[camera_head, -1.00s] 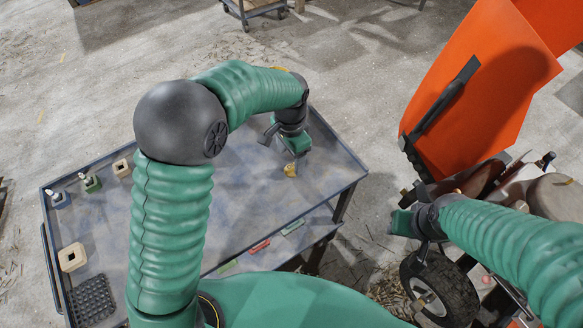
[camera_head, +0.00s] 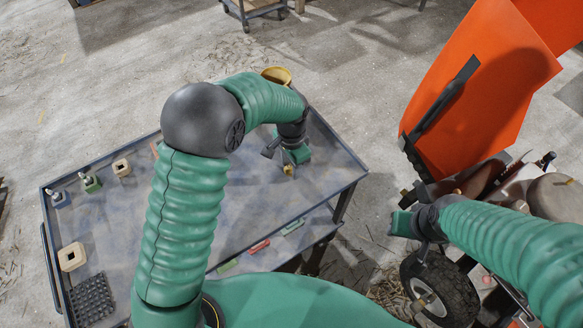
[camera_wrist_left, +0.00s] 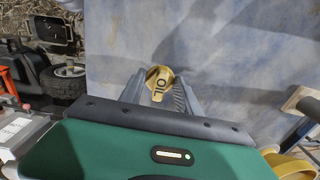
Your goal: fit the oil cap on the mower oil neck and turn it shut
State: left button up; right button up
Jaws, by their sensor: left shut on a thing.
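The yellow oil cap (camera_wrist_left: 160,80), marked OIL, sits between the fingertips of my left gripper (camera_wrist_left: 158,92) in the left wrist view. In the head view my left gripper (camera_head: 289,167) is over the right part of the cart top, shut on the cap (camera_head: 288,170). I cannot tell whether the cap still touches the cart. The mower (camera_head: 480,180) stands at the right, with an orange panel and a black wheel. Its oil neck I cannot make out for sure. My right gripper (camera_head: 400,222) hangs beside the mower, its fingers unclear.
The grey cart (camera_head: 335,185) holds small bottles (camera_head: 90,183), pale square blocks (camera_head: 72,257), a dark studded mat (camera_head: 93,297) and a red piece (camera_head: 259,246). A yellow round thing (camera_head: 276,75) shows behind my left arm. A floor gap separates cart and mower.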

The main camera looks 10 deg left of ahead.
pick_arm(q)
grip_shut()
jog(key=shift+r, duration=0.1)
jog(key=shift+r, duration=0.25)
jog(key=r, duration=0.3)
jog(key=shift+s+d, duration=0.35)
jog(key=s+d+r, duration=0.1)
jog(key=s+d, duration=0.8)
jog(key=s, duration=0.3)
jog(key=shift+s+r+b, duration=0.15)
jog(key=shift+b, duration=0.15)
jog(key=shift+s, duration=0.1)
